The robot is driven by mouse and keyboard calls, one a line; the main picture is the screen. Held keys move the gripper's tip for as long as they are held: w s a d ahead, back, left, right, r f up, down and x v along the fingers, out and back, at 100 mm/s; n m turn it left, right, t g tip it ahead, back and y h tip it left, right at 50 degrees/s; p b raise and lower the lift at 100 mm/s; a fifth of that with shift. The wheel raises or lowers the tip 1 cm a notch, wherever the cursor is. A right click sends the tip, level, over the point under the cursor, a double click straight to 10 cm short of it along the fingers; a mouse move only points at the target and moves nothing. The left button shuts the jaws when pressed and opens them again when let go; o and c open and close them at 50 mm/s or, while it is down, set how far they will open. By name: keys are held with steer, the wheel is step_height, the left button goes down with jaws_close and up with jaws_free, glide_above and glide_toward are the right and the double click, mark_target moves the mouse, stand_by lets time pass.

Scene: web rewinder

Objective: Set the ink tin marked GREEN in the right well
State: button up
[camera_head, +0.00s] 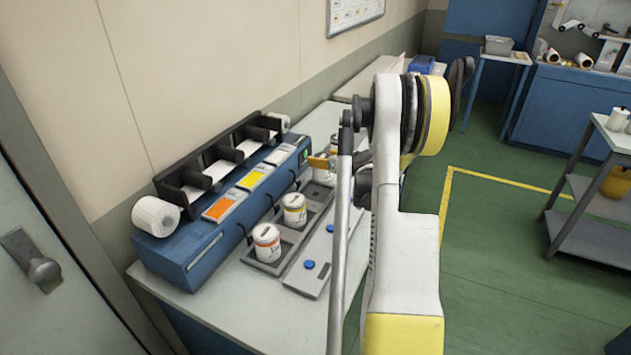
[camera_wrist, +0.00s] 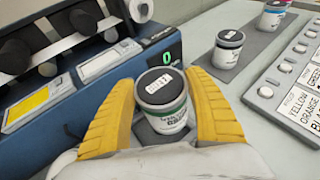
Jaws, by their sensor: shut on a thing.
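My gripper (camera_wrist: 162,108) is shut on a white ink tin with a dark lid and a dark green label band (camera_wrist: 166,104). Its label lettering is partly legible and seems to read GREEN. In the head view my gripper's yellow finger (camera_head: 318,162) is beside a white tin (camera_head: 325,173), partly hidden by my arm. The dark tray (camera_head: 262,265) has a tin (camera_head: 267,243) in its left well and another (camera_head: 295,210) in its middle well. The held tin is at the tray's right end, over or in the right well; I cannot tell whether it is seated.
The blue machine (camera_head: 190,262) stands along the wall side, with orange and yellow cards on it. A grey panel with blue buttons (camera_head: 308,278) lies in front of the tray. Other tins (camera_wrist: 228,50) and a labelled button panel (camera_wrist: 290,85) are farther right in the wrist view.

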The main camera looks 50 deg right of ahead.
mark_target(319, 175)
steer(key=a+f, duration=0.1)
steer(key=w+a, duration=0.1)
steer(key=shift+a+f+b, duration=0.35)
steer(key=shift+f, duration=0.05)
steer(key=shift+f+b, duration=0.95)
steer(key=shift+f, duration=0.95)
steer(key=shift+f, duration=0.2)
steer(key=o, duration=1.4)
steer(key=shift+r, duration=0.1)
